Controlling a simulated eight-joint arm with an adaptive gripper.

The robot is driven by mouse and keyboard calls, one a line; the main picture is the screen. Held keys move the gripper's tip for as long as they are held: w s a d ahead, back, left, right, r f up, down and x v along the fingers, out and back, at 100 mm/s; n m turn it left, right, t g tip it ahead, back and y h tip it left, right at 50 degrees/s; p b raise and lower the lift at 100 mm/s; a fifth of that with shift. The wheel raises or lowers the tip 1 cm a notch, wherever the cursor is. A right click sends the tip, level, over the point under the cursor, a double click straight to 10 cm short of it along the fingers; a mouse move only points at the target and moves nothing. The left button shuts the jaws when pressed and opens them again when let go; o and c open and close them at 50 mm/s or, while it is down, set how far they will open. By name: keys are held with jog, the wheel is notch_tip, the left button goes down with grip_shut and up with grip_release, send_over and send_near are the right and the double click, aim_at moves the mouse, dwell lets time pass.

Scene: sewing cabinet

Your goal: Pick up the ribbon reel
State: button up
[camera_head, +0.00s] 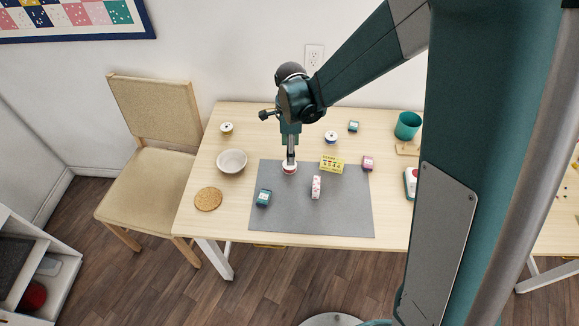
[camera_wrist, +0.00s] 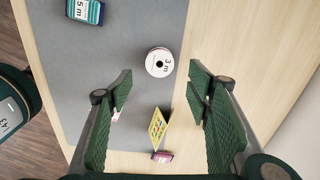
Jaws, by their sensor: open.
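The ribbon reel (camera_head: 289,169), with a white top and reddish side, sits near the far left part of the grey mat (camera_head: 330,215). In the wrist view the reel (camera_wrist: 158,71) shows a round white face with a dark centre hole and a "3 m" label. My gripper (camera_head: 291,157) points down right over it in the head view and hides part of it. In the wrist view my gripper (camera_wrist: 160,86) is open, its two fingers wide apart. The reel shows in the gap, near and just beyond the fingertips. Nothing is held.
Other reels stand at the back (camera_head: 226,128) and right (camera_head: 331,138). A white bowl (camera_head: 232,161) stands left.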

jog(key=shift+f, duration=1.25)
jog(key=shift+f+b, duration=0.9)
jog(key=shift+f, duration=1.7)
jog(key=c, duration=0.9)
